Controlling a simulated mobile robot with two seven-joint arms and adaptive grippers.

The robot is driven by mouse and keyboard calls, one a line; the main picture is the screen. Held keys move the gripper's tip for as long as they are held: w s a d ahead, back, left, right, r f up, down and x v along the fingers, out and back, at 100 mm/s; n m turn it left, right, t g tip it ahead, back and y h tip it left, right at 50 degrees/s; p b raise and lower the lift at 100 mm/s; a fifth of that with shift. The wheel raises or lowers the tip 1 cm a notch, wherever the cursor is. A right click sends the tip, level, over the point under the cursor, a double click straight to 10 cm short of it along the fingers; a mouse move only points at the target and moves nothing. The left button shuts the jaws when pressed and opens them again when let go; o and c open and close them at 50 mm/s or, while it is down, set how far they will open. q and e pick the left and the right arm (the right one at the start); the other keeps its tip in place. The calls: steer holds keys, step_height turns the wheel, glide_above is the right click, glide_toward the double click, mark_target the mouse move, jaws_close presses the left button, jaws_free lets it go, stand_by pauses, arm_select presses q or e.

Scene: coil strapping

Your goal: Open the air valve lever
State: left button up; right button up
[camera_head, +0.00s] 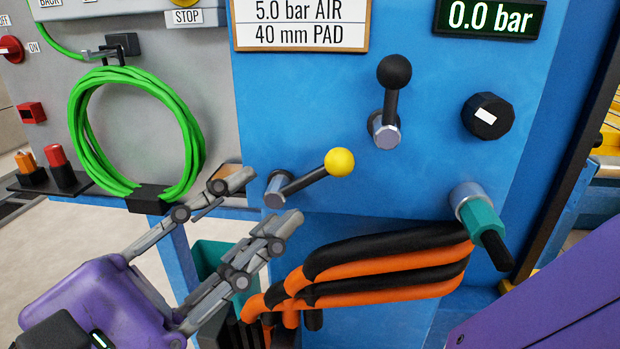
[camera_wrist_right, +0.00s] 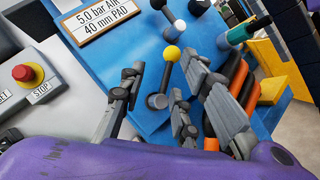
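A lever with a yellow ball knob (camera_head: 339,161) sticks out of the blue panel, its black rod slanting up and to the right from a metal pivot (camera_head: 277,189). A second lever with a black ball knob (camera_head: 394,71) stands upright above it. I cannot tell by label which is the air valve. My right gripper (camera_head: 265,201) is open, its fingertips on either side of the yellow lever's pivot area. In the right wrist view the yellow knob (camera_wrist_right: 172,53) shows between and beyond the spread fingers; contact cannot be told. My left gripper is not in view.
The pressure display (camera_head: 491,17) reads 0.0 bar. A black dial (camera_head: 487,116) and a teal fitting (camera_head: 482,219) are on the right of the panel. Orange and black hoses (camera_head: 375,265) hang below. A coiled green hose (camera_head: 80,130) hangs at left.

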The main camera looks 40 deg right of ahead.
mark_target(320, 173)
steer(key=shift+m+y, duration=0.4)
steer(key=x, duration=0.2)
steer(key=f+p+x, duration=0.1)
steer(key=x, duration=0.2)
steer(key=p+x, duration=0.1)
steer(key=x, duration=0.1)
steer(key=shift+s+d, duration=0.2)
steer(key=shift+d, duration=0.35)
jaws_close()
steer(key=shift+f, duration=0.1)
